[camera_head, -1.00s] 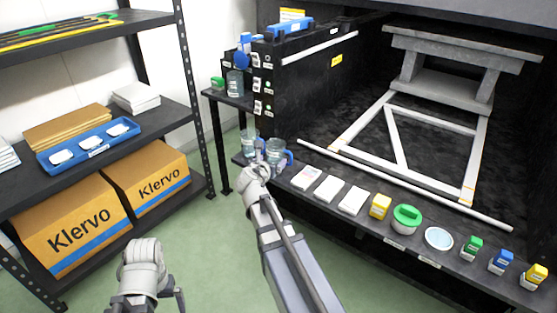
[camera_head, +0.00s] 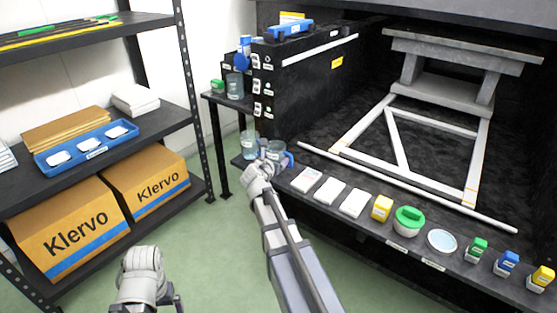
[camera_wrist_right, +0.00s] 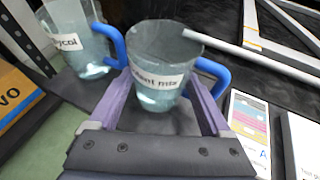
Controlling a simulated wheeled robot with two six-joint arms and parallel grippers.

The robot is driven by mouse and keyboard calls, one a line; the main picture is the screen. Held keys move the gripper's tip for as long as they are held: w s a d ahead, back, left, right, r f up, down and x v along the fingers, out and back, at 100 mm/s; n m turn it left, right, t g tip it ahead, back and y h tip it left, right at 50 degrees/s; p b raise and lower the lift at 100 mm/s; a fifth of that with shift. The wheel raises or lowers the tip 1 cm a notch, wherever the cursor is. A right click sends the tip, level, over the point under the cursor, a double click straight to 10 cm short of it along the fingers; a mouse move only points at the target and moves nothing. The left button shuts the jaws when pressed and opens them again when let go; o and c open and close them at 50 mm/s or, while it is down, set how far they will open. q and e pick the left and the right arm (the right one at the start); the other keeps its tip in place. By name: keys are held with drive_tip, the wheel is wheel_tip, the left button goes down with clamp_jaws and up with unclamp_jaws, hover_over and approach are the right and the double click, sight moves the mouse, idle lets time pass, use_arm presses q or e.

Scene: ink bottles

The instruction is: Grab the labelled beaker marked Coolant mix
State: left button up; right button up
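The beaker marked Coolant mix (camera_wrist_right: 155,92) is clear with a blue handle on its right. Its label is partly turned away, showing "...lant mix". It stands on the dark ledge and also shows in the head view (camera_head: 276,153), partly behind my right gripper (camera_head: 266,160). In the right wrist view, the purple fingers of my right gripper (camera_wrist_right: 160,105) lie on either side of the beaker, close to its walls. Whether they press on it cannot be told. Of my left arm, only a grey joint shows at the bottom of the head view; its fingers are not seen.
A second blue-handled beaker (camera_wrist_right: 80,38), its label ending "ycol", stands close left of the first. White cards (camera_head: 330,190), a yellow box (camera_head: 381,207) and a green-lidded jar (camera_head: 407,220) line the ledge to the right. A white bar (camera_head: 400,185) lies behind them.

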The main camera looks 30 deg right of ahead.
drive_tip(key=c, duration=0.7)
use_arm(q)
drive_tip(key=shift+r, duration=0.2)
use_arm(e)
drive_tip(key=shift+r, duration=0.2)
use_arm(q)
wheel_tip(320, 180, up, 10)
drive_tip(key=p, duration=1)
drive_tip(key=shift+f, duration=0.2)
use_arm(e)
wheel_tip(320, 180, up, 10)
drive_tip(key=shift+f, duration=0.25)
use_arm(q)
drive_tip(key=shift+c, duration=0.3)
